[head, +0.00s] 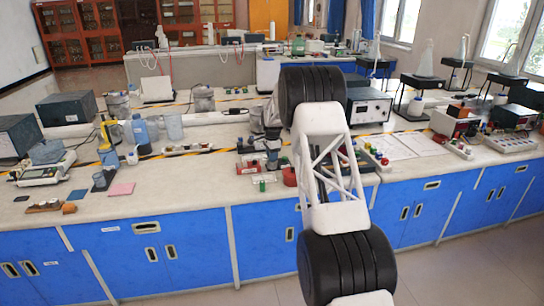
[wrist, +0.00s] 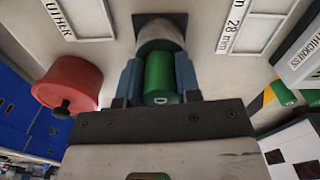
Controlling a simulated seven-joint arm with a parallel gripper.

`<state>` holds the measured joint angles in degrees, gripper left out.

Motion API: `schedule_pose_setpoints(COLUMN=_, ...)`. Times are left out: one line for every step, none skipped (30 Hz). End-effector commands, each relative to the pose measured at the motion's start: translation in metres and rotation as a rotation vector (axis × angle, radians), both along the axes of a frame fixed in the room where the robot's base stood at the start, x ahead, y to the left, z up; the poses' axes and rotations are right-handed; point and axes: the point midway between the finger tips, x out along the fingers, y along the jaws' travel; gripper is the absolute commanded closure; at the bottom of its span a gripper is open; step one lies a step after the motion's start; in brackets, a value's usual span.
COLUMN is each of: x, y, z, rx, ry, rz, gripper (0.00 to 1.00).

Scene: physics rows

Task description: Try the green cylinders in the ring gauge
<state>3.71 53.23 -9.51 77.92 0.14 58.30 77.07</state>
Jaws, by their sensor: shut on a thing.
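In the wrist view my gripper (wrist: 158,68) has its two blue fingers shut on a green cylinder (wrist: 159,78), which lies between them. A grey round piece, which looks like the ring gauge (wrist: 160,32), is right at the cylinder's far end. I cannot tell whether the cylinder's end is inside it or only against it. In the head view a small green piece (head: 262,186) shows on the bench, and my arm hides much of the work spot.
A red round pot with a black knob (wrist: 68,84) is close left of my gripper. Label plates reading "28 mm" (wrist: 236,25) and "THICKNESS" (wrist: 302,55) lie to the right. In the head view, the bench (head: 190,205) has clear room at the front left.

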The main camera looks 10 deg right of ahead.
Motion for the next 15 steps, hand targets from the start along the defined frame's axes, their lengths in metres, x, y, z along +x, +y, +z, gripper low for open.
schedule_pose_setpoints(x=0.0001, y=0.0000, z=-0.0002, rx=0.000, ry=0.000, rz=0.000, gripper=0.94)
schedule_pose_setpoints(x=0.0001, y=0.0000, z=-0.0004, rx=0.000, ry=0.000, rz=0.000, gripper=0.94)
schedule_pose_setpoints(x=0.0001, y=0.0000, z=-0.0007, rx=0.000, ry=0.000, rz=0.000, gripper=0.94)
schedule_pose_setpoints(x=0.0001, y=0.0000, z=-0.0008, rx=0.000, ry=0.000, rz=0.000, gripper=0.94)
schedule_pose_setpoints(x=0.0001, y=-0.0001, z=-0.0011, rx=0.000, ry=0.000, rz=0.000, gripper=0.94)
schedule_pose_setpoints(x=0.0001, y=-0.0001, z=-0.0013, rx=0.000, ry=0.000, rz=0.000, gripper=0.94)
schedule_pose_setpoints(x=0.0001, y=-0.0001, z=-0.0015, rx=0.000, ry=0.000, rz=0.000, gripper=0.94)
schedule_pose_setpoints(x=0.0001, y=-0.0001, z=-0.0018, rx=0.000, ry=0.000, rz=0.000, gripper=0.94)
schedule_pose_setpoints(x=0.0001, y=-0.0001, z=-0.0020, rx=0.000, ry=0.000, rz=0.000, gripper=0.94)
schedule_pose_setpoints(x=0.0001, y=0.0000, z=-0.0022, rx=0.000, ry=0.000, rz=0.000, gripper=0.94)
schedule_pose_setpoints(x=0.0001, y=0.0000, z=-0.0024, rx=0.000, ry=0.000, rz=0.000, gripper=0.94)
schedule_pose_setpoints(x=0.0001, y=0.0000, z=-0.0027, rx=0.000, ry=0.000, rz=0.000, gripper=0.94)
schedule_pose_setpoints(x=0.0001, y=0.0000, z=-0.0027, rx=0.000, ry=0.000, rz=0.000, gripper=0.66)
schedule_pose_setpoints(x=0.0001, y=0.0000, z=-0.0026, rx=0.000, ry=0.000, rz=0.000, gripper=0.61)
schedule_pose_setpoints(x=0.0001, y=0.0000, z=-0.0027, rx=0.000, ry=0.000, rz=0.000, gripper=0.55)
